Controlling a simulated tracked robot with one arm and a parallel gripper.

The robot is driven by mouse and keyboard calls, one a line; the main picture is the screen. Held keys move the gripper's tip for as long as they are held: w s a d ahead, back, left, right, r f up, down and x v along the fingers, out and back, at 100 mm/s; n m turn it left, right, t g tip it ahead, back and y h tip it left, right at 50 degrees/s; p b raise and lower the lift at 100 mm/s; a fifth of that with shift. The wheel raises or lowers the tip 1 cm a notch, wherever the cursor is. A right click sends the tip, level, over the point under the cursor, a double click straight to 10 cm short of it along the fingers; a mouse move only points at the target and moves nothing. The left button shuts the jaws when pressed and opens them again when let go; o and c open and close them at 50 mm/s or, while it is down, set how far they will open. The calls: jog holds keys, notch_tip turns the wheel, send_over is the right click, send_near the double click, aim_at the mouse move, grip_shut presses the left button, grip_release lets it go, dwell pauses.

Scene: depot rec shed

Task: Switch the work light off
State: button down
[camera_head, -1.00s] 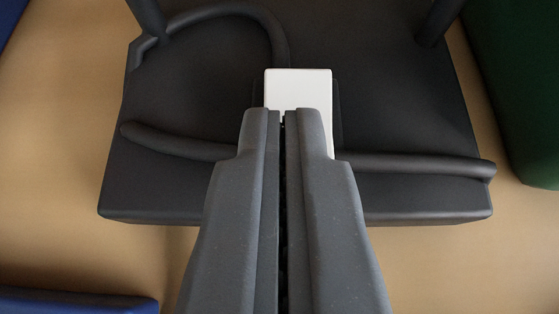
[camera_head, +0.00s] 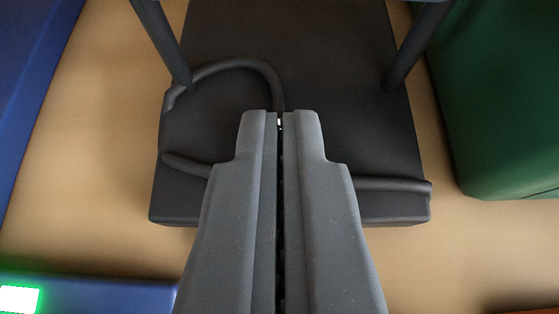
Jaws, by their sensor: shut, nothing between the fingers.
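The dark base of the work light (camera_head: 340,110) lies below my gripper, with two dark posts (camera_head: 408,55) rising from it at the left and right. A dark cable (camera_head: 235,64) loops over the base on the left and runs across its front. My gripper (camera_head: 280,116) is shut, empty and points away over the middle of the base. The white block on the base is hidden behind my fingers. Only a tiny bright sliver shows in the slit between the fingertips. Whether my fingertips touch it cannot be told. The lamp itself is out of view.
A green object (camera_head: 500,100) stands close on the right. A blue object (camera_head: 40,70) lies along the left edge. Another blue object (camera_head: 110,293) at the lower left bears a bright white patch with a green border (camera_head: 20,299). Tan surface (camera_head: 90,190) shows between them.

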jog(key=s+f+v, duration=0.1)
jog(key=v, duration=0.7)
jog(key=shift+s, duration=0.3)
jog(key=shift+f, duration=0.15)
